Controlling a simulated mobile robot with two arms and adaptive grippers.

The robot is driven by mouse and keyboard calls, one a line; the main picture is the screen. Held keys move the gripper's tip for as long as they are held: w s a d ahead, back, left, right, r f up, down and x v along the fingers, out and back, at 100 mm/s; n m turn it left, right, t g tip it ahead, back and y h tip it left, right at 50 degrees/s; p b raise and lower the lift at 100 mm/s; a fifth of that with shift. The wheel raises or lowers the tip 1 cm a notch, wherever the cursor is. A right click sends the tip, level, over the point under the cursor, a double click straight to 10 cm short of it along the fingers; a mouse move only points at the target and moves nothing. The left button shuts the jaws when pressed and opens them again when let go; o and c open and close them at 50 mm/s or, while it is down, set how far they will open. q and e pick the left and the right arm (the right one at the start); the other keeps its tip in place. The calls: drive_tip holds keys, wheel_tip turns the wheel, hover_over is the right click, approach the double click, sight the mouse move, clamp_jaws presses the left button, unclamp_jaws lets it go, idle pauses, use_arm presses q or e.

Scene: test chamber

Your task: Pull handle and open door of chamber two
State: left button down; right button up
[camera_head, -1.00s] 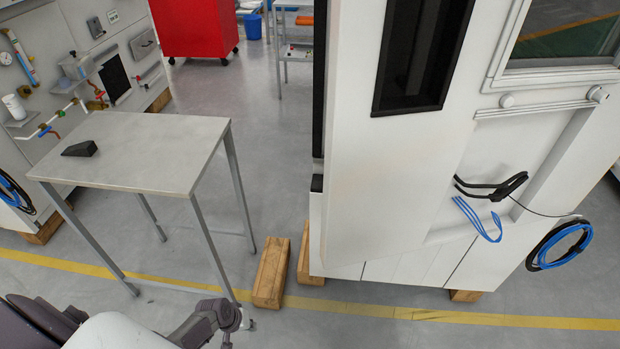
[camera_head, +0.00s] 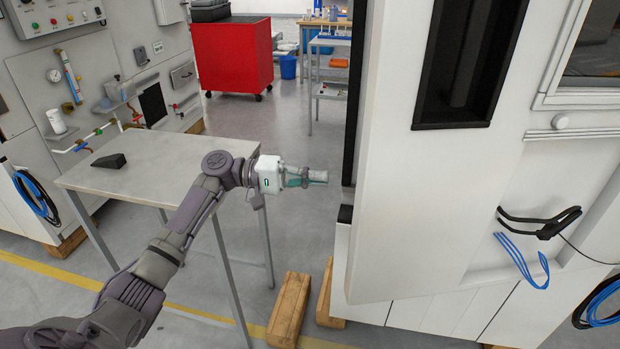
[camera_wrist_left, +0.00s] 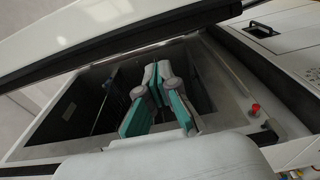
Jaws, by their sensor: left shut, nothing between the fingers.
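The white chamber (camera_head: 385,235) stands at the right in the head view, with a black strip along its left edge. In the left wrist view its door (camera_wrist_left: 150,30) slants across the top, standing apart from the grey chamber interior (camera_wrist_left: 65,115), so there is an open gap. My left gripper (camera_head: 322,177) is just left of the chamber's edge in the head view. In the left wrist view its green-padded fingers (camera_wrist_left: 155,75) are closed and empty, in front of the opening. I cannot make out the door handle for certain. My right gripper is not in view.
A grey table (camera_head: 140,165) with a black wedge (camera_head: 108,161) stands under and left of my left arm. Wooden blocks (camera_head: 288,308) lie on the floor near the chamber. A red cabinet (camera_head: 232,55) is at the back. Floor between table and chamber is mostly clear.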

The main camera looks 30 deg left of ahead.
use_arm(q)
drive_tip(key=s+d+p, duration=0.1)
drive_tip(key=d+p, duration=0.2)
drive_tip(key=d, duration=0.5)
drive_tip(key=shift+s, duration=0.1)
